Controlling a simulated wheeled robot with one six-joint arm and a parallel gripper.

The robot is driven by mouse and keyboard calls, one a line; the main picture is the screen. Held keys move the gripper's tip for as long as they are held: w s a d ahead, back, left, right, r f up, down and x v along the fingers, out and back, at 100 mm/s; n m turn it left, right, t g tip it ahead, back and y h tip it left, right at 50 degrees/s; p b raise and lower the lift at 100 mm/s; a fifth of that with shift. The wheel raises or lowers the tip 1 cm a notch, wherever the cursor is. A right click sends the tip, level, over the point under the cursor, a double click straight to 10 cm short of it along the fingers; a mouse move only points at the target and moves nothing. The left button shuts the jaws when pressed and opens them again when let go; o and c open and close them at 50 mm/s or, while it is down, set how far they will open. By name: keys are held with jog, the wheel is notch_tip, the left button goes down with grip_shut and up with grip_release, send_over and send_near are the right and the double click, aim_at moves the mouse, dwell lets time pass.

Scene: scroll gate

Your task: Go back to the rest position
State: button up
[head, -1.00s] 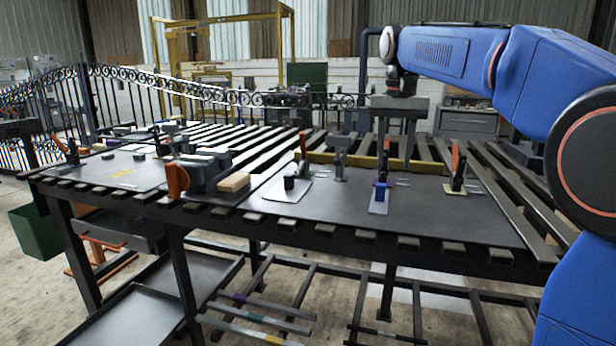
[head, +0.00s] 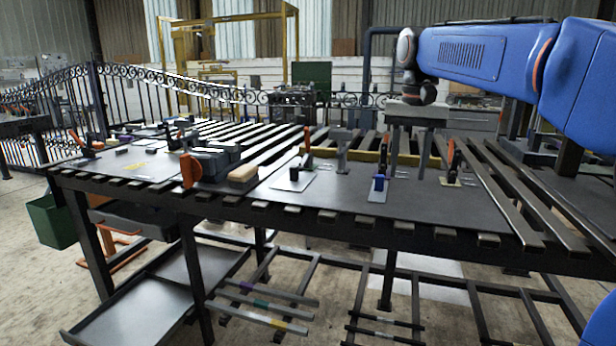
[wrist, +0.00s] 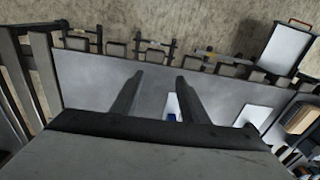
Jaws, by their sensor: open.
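My gripper (head: 407,150) hangs below my blue arm at the right of the head view, its two fingers pointing down over the dark plate (head: 330,205) on the slatted table. The fingers stand apart with nothing between them. In the wrist view, my gripper (wrist: 155,90) shows two spread fingers over the bare grey plate (wrist: 85,80). A clamp with a blue part (head: 379,182) stands on the plate near the fingers in the head view. The gap between fingers and plate is hard to judge.
Toggle clamps with orange handles, one at the right (head: 451,160) and one at the middle (head: 307,140), rise from the plate. A wooden block (head: 243,173) lies beside a grey vise (head: 212,165). A green bin (head: 51,222) hangs at the left. Open slats lie to the right.

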jog(key=s+d+f+n+t, duration=0.1)
jog(key=s+d+f+t, duration=0.1)
jog(key=s+f, duration=1.1)
jog(key=s+d+f+n+t, duration=0.2)
jog(key=s+d+f, duration=0.1)
jog(key=s+f, duration=0.9)
jog(key=s, duration=0.4)
jog(key=shift+s+d+f, duration=0.35)
jog(key=shift+d, duration=0.05)
